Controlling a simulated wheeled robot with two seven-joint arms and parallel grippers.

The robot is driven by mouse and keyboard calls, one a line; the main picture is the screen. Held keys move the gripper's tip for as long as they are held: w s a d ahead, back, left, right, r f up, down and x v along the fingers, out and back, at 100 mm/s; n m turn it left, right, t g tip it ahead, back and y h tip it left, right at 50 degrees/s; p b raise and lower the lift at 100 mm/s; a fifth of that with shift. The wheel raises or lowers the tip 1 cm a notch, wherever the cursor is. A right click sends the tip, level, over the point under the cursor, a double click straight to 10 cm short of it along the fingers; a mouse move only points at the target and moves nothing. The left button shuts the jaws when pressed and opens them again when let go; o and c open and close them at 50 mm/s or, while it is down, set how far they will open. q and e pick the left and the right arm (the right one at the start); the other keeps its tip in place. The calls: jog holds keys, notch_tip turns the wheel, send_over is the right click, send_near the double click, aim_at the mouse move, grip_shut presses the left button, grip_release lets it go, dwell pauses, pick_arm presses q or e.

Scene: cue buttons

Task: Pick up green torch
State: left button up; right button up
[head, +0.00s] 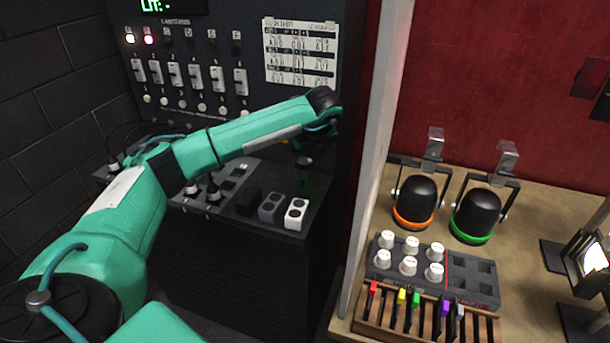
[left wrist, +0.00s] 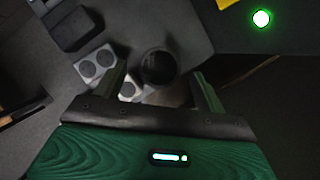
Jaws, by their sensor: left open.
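The torch (head: 304,178) stands upright on the dark console shelf, a slim dark cylinder with a faint green tint, partly in shadow. In the left wrist view its dark round end (left wrist: 158,67) shows from above, between my open fingers and beyond their tips. My left gripper (head: 318,140) is above the torch at the right end of the console, pointing down. It also shows in the left wrist view (left wrist: 160,88), its fingers apart with nothing gripped. Whether a finger touches the torch cannot be told. My right gripper is not in view.
A white two-hole block (head: 296,214) and darker blocks (head: 271,207) stand close left of the torch. A pale partition (head: 378,130) rises to the right. Beyond it, a wooden table (head: 545,210) holds two lamps (head: 414,197), a knob tray (head: 470,290) and a slotted rack (head: 400,325).

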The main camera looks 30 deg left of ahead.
aim_at(306, 162)
pick_arm(q)
jog(key=p+x, duration=0.2)
jog(key=x, duration=0.1)
jog(key=shift+f, duration=0.2)
jog(key=shift+a+f, duration=0.1)
jog(key=shift+f, duration=0.4)
jog(key=c, duration=1.2)
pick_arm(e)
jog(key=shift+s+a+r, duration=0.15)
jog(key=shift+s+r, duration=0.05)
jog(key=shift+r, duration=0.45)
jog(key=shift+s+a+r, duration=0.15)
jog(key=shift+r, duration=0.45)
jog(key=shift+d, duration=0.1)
